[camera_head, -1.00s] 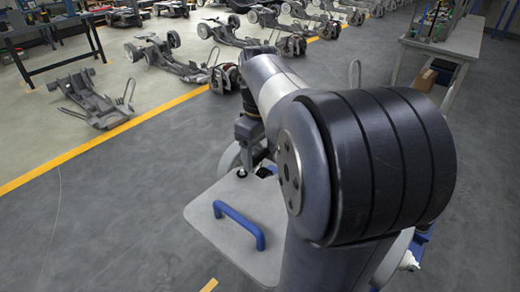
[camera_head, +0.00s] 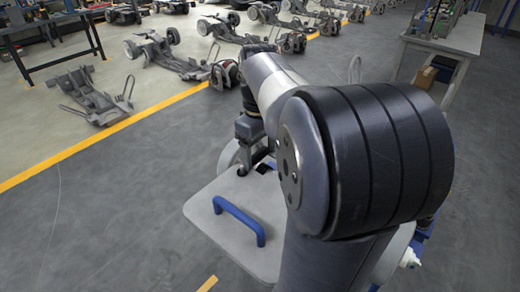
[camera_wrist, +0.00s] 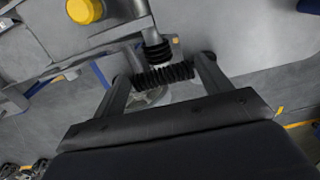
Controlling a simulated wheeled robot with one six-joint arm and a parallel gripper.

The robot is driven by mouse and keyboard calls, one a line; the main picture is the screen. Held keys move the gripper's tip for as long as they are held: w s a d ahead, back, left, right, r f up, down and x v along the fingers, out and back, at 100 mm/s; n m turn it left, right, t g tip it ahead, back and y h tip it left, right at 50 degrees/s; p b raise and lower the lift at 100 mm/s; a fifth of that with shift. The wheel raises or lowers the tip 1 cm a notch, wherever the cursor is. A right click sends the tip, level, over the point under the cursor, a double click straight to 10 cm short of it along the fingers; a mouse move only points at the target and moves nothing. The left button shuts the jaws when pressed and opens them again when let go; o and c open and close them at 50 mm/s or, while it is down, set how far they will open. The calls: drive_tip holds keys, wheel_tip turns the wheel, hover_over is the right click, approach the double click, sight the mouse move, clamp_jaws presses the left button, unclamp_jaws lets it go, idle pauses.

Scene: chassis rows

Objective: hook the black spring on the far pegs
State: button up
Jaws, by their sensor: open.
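In the wrist view, my gripper (camera_wrist: 163,70) is open, with one finger on each side of a dark ribbed black spring (camera_wrist: 166,77). The spring lies crosswise between the fingers; whether either finger touches it is hard to tell. A second black coiled piece (camera_wrist: 157,48) stands just beyond it, near a grey bar. I cannot make out which parts are the far pegs. In the head view, my arm covers much of the work area, and I cannot make out the spring there.
A yellow round cap (camera_wrist: 85,10) sits on grey metalwork near the gripper. Grey chassis frames (camera_head: 92,96) stand in rows beyond a yellow floor line (camera_head: 100,138). A workbench (camera_head: 448,38) stands at the upper right.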

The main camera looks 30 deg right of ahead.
drive_tip(key=shift+o, duration=0.3)
wheel_tip(320, 180, up, 11)
drive_tip(key=shift+p, duration=0.35)
drive_tip(key=shift+f, duration=0.15)
drive_tip(key=shift+f+b, duration=0.35)
drive_tip(key=shift+f, duration=4.05)
